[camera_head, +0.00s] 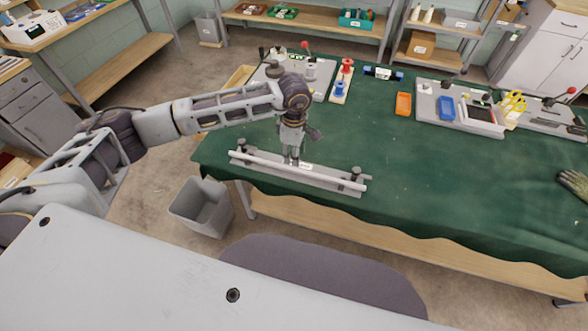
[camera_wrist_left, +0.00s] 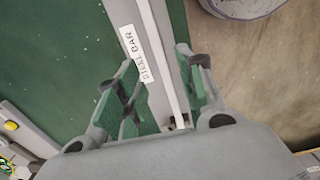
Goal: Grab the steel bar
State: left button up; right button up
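The steel bar (camera_head: 262,161) is a long pale rod along a grey holder (camera_head: 345,187) at the front left edge of the green-covered table. In the left wrist view, the bar (camera_wrist_left: 172,70) runs lengthwise beside a white "STEEL BAR" label. My left gripper (camera_head: 291,162) points down over the middle of the holder. In the wrist view, its green-padded fingers (camera_wrist_left: 163,95) are apart, one on each side of the bar, with gaps visible. Whether a pad touches the bar is hard to tell. My right gripper is not in view.
Dark knobs (camera_head: 356,173) stand near the holder's ends. Red and blue spools (camera_head: 342,82), an orange tray (camera_head: 403,104) and grey fixture boards (camera_head: 460,108) are farther back. A glove-like item (camera_head: 574,182) lies at the right edge. The middle of the table is clear. A grey bin (camera_head: 202,206) stands below.

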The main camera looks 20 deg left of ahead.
aim_at(294, 168)
pick_arm(q)
jog(key=shift+f, duration=1.15)
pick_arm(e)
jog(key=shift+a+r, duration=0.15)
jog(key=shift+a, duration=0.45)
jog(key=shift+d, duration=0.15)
pick_arm(q)
jog(key=shift+f+p, duration=0.3)
jog(key=shift+f, duration=0.25)
notch_tip(294, 168, down, 3)
jog(key=shift+r+p, duration=0.1)
jog(key=shift+p, duration=0.3)
jog(key=shift+w+f, duration=0.1)
jog(key=shift+f, duration=0.5)
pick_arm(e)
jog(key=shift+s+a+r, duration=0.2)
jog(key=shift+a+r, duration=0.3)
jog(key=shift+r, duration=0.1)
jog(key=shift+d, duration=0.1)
